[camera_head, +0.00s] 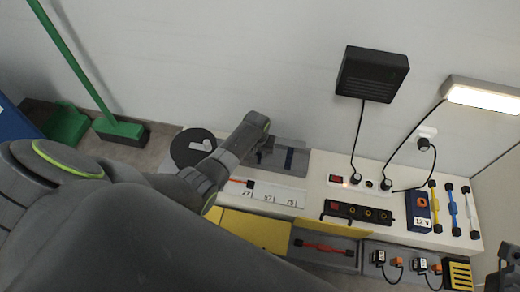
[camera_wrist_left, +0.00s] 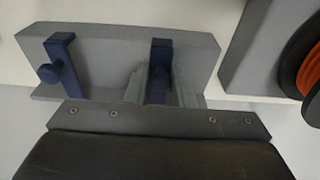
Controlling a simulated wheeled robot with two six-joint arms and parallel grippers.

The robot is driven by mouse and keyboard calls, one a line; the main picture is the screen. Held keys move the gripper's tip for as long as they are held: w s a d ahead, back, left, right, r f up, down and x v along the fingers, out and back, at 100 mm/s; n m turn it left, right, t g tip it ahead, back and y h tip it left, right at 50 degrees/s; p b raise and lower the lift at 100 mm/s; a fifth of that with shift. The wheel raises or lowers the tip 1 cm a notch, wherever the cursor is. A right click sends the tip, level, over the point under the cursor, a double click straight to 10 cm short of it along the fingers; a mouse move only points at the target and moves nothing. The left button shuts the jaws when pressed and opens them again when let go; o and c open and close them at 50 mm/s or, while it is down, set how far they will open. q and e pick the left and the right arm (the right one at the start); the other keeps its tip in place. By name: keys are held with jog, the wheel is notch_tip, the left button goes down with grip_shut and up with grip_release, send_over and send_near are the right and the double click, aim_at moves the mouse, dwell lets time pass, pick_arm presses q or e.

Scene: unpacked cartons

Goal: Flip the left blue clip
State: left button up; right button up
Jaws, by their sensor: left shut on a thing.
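A grey block (camera_head: 292,145) at the back of the white bench carries two blue clips. One blue clip (camera_head: 288,160) shows upright, to the right of my left gripper (camera_head: 264,148) in the head view. In the left wrist view it is the clip with a round knob (camera_wrist_left: 62,62). The left blue clip (camera_wrist_left: 161,55) is between the fingers of my left gripper (camera_wrist_left: 160,88), which is shut on it. The grey block also shows in the wrist view (camera_wrist_left: 110,55).
A black disc (camera_head: 190,148) lies left of the block; an orange reel (camera_wrist_left: 310,70) shows in the wrist view. A numbered strip (camera_head: 275,195) and yellow panel (camera_head: 255,230) lie in front. Sockets (camera_head: 358,212), cables and a blue box (camera_head: 418,210) stand to the right.

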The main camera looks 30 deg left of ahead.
pick_arm(q)
jog(key=shift+w+a+r+p, duration=0.15)
jog(key=shift+w+r+p, duration=0.4)
jog(key=shift+r, duration=0.25)
jog(key=shift+w+a+r+p, duration=0.15)
jog(key=shift+w+r+p, duration=0.35)
jog(key=shift+r, duration=0.25)
jog(key=shift+w+a+r, duration=0.1)
jog(key=shift+w+r, duration=0.15)
jog(key=shift+w, duration=0.4)
jog(key=shift+c, duration=0.5)
jog(key=shift+w+a+r+b, duration=0.15)
jog(key=shift+w+r+b, duration=0.15)
jog(key=shift+w, duration=0.2)
jog(key=shift+w+a+r+b, duration=0.15)
jog(key=shift+w+r+b, duration=0.1)
jog(key=shift+w, duration=0.2)
grip_shut()
jog(key=shift+w, duration=0.1)
